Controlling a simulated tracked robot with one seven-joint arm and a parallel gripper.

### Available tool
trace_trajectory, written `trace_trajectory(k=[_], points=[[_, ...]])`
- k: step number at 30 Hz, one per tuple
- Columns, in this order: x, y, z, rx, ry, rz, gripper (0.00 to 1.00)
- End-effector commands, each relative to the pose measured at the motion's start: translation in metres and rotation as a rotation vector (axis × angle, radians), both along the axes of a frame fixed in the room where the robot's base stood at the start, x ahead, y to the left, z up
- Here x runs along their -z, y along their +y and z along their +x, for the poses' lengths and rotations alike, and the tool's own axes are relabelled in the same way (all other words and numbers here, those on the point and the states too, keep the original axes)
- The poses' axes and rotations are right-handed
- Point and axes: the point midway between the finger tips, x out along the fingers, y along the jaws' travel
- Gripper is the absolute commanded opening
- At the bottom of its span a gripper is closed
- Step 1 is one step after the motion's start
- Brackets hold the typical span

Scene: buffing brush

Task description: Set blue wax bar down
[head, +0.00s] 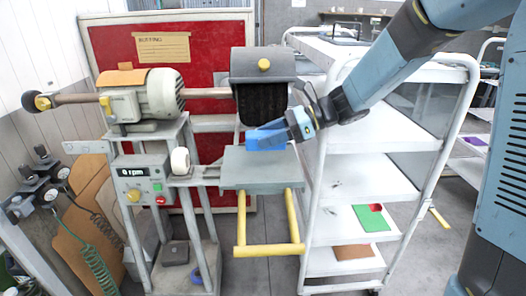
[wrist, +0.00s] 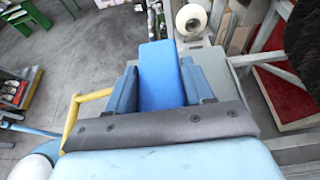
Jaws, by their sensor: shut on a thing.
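The blue wax bar (head: 266,139) is held in my gripper (head: 290,131), just above or at the grey plate (head: 237,168) below the buffing brush. In the wrist view the wax bar (wrist: 161,75) sits between both fingers of my gripper (wrist: 159,85) and points away from me. The grey plate (wrist: 205,60) shows beneath and beside it. I cannot tell whether the bar touches the plate. The dark buffing brush (head: 263,103) hangs under its grey hood behind the bar; part of it also shows at the wrist view's right edge (wrist: 295,50).
The buffing machine's motor (head: 160,93) and control box (head: 143,180) stand left of the plate. A small white wheel (head: 180,161) is at the plate's left. A yellow tubular frame (head: 268,248) lies below the plate. A white shelf cart (head: 385,128) stands close on the right.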

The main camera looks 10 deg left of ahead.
Motion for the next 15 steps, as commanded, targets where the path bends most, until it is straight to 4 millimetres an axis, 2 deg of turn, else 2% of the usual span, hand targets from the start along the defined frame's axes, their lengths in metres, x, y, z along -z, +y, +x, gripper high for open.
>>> trace_trajectory(k=[3, 11, 15], points=[[0.013, 0.007, 0.008, 0.001, 0.002, -0.001, 0.17], [0.023, 0.013, 0.015, 0.001, 0.0, 0.0, 0.17], [0.037, 0.015, 0.017, 0.0, 0.002, -0.001, 0.17]])
